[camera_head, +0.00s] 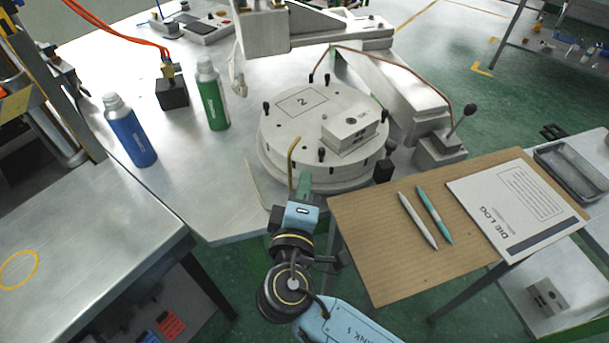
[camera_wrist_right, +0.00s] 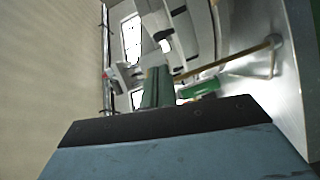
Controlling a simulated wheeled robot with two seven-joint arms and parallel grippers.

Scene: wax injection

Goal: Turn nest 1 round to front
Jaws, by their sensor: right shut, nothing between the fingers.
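The round grey turntable (camera_head: 280,122) stands on the metal table and carries a plate marked "2" (camera_head: 303,101). A grey metal block (camera_head: 352,132) sits on its front right part, and black-knobbed pins stand around its top. No nest marked 1 can be read. A bent brass-coloured rod (camera_head: 291,158) rises at the turntable's front edge. My right gripper (camera_head: 304,184) is shut and empty at that front edge, just right of the rod; contact cannot be told. Its green fingers (camera_wrist_right: 158,86) show in the right wrist view, with the rod (camera_wrist_right: 228,61) to their right. My left gripper is out of view.
A blue bottle (camera_head: 130,131) and a green bottle (camera_head: 212,95) stand left of the turntable. A brown board (camera_head: 378,252) with two pens and a printed sheet (camera_head: 515,205) lies at right. A ball-topped lever (camera_head: 463,122) stands right of the turntable. The table's front left is clear.

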